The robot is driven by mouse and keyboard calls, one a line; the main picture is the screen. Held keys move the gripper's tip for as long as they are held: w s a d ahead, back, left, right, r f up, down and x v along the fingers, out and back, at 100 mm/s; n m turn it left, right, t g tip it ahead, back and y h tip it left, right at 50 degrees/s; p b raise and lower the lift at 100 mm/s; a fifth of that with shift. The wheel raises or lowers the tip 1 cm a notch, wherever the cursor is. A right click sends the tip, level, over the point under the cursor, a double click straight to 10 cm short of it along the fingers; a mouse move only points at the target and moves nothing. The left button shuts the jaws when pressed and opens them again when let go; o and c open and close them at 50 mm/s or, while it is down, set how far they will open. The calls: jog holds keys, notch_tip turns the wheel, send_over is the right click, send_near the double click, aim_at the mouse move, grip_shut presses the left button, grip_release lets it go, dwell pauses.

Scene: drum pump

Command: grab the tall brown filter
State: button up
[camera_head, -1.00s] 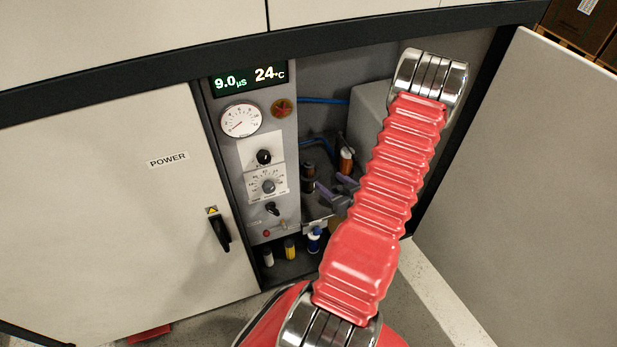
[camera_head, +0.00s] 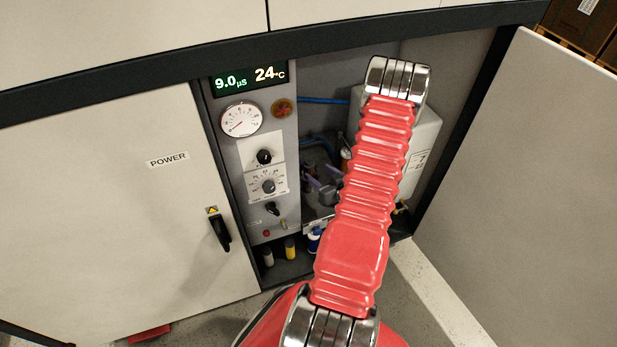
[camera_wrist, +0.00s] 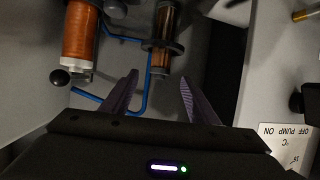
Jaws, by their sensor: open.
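A slim brown cylinder (camera_wrist: 165,22) with a dark collar shows at the top middle of the wrist view. A thicker orange-brown cylinder (camera_wrist: 82,32) with a pale end and a black knob stands left of it. Both are brown, and I cannot tell for certain which is the tall filter. My gripper (camera_wrist: 158,76) is open and empty, its violet fingers pointing at the slim cylinder, whose near end appears between the fingertips. I cannot tell the remaining depth. In the head view my gripper (camera_head: 320,188) is inside the cabinet, partly hidden by my arm; an orange-brown piece (camera_head: 345,157) shows behind it.
A control panel (camera_head: 265,225) with gauge and knobs borders the opening on the left. A pale grey box (camera_head: 425,135) stands at the right inside. Blue tubing (camera_wrist: 145,95) runs close by the fingers. The right door (camera_head: 530,190) is open; small bottles (camera_head: 290,248) stand below.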

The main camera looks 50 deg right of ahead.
aim_at(312, 167)
jog(key=shift+w+d+f, duration=0.2)
jog(key=shift+w, duration=0.3)
jog(key=shift+w, duration=0.1)
jog(key=shift+x, duration=2.6)
jog(key=shift+r, duration=0.1)
jog(key=shift+c, duration=0.4)
grip_shut()
